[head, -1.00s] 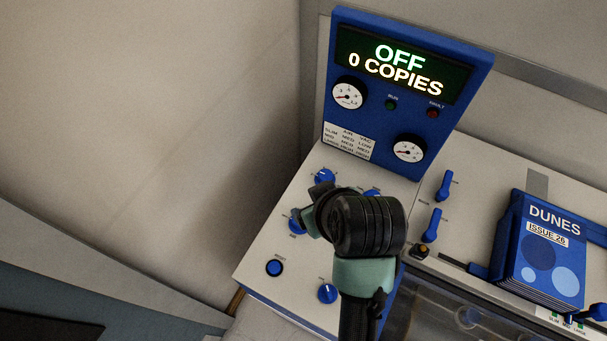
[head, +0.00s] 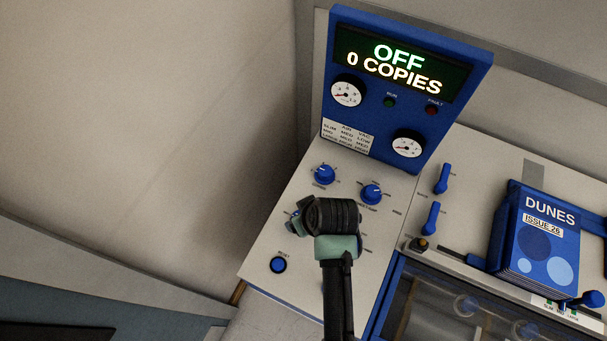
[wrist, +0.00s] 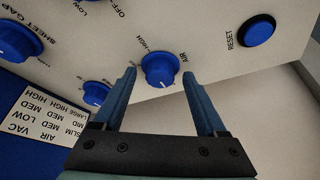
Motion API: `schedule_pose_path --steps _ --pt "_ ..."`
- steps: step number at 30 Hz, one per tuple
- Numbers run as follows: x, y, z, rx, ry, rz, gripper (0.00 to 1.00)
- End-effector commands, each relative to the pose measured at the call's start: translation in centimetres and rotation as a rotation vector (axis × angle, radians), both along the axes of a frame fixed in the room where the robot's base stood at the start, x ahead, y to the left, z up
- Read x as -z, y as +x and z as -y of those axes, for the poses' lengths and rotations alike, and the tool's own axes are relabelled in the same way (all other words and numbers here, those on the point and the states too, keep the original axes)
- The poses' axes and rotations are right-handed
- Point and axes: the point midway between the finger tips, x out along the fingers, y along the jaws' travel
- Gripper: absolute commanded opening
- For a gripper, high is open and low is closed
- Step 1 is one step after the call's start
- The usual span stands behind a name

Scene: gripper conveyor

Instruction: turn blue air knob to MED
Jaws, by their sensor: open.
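The blue air knob (wrist: 160,69), labelled AIR, shows on the pale panel in the wrist view, with a HIGH mark beside it. I cannot make out its setting for sure. My gripper (wrist: 159,76) is open, with one finger on each side of the knob in that view. I cannot tell whether the fingers touch it. In the head view my gripper (head: 298,222) is over the left part of the panel, and it mostly hides the air knob.
Two other blue knobs (head: 325,174) (head: 371,194) lie behind my gripper. The round RESET button (head: 278,265) is in front, at the left. A blue upright display (head: 408,75) reads OFF, 0 COPIES. A DUNES magazine stack (head: 540,240) stands right.

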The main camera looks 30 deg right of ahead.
Motion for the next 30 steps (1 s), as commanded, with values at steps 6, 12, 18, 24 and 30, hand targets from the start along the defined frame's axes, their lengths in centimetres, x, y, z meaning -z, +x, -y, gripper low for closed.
schedule_pose_path --steps 6,12,18,24,30 --pt "0.57 0.24 -0.03 -0.001 0.000 0.000 0.74" --pt "0.55 0.23 -0.03 0.000 0.000 0.000 0.72" --pt "0.55 0.22 -0.04 0.000 0.000 0.000 0.36" --pt "0.54 0.21 -0.04 0.000 0.000 0.000 0.00" --pt "0.52 0.21 -0.05 0.003 0.000 0.000 0.00"
